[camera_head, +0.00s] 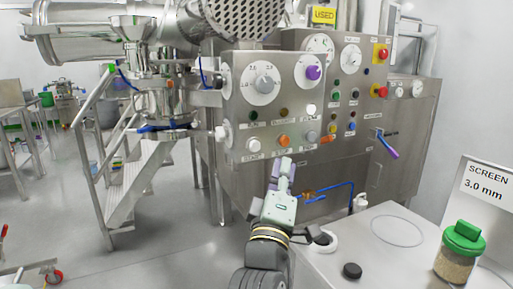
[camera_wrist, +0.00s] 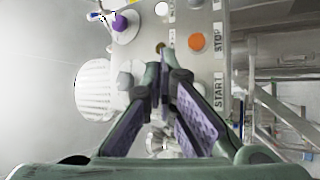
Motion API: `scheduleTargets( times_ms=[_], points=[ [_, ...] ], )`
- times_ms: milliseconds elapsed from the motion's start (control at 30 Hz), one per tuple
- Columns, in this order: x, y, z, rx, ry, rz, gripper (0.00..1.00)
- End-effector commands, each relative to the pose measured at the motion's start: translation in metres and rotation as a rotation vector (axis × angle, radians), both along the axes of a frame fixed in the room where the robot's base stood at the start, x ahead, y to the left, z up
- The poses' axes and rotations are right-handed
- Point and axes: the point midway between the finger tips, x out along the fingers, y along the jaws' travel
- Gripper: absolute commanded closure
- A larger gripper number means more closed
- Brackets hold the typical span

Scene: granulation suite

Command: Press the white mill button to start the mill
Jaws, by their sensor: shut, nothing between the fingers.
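The white button (camera_head: 253,145) sits at the lower left of the steel control panel's front, above a START label. An orange button (camera_head: 284,141) labelled STOP is to its right. My gripper (camera_head: 285,164) is shut and empty, just below and right of the white button in the head view, and looks apart from the panel. In the wrist view, my gripper (camera_wrist: 166,76) points at the panel, with the orange button (camera_wrist: 197,41) above and right of its tips. The START label shows below it, and my right finger covers most of the white button.
The panel (camera_head: 238,112) also bears a grey dial knob (camera_head: 265,78), a purple knob (camera_head: 313,72) and a white lamp-like disc (camera_head: 311,110). A blue hose (camera_head: 335,185) runs below. A table (camera_head: 385,255) with a green-lidded jar (camera_head: 459,252) stands at the right. Steps (camera_head: 130,180) stand left.

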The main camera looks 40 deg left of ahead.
Motion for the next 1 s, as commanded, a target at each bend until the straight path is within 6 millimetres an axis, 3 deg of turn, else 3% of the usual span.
scheduleTargets(
  times_ms=[533,1000],
  points=[
    [0.026,0.065,0.000,-0.001,0.000,0.001,1.00],
    [0.031,0.076,0.000,0.001,-0.001,0.001,1.00]
  ],
)
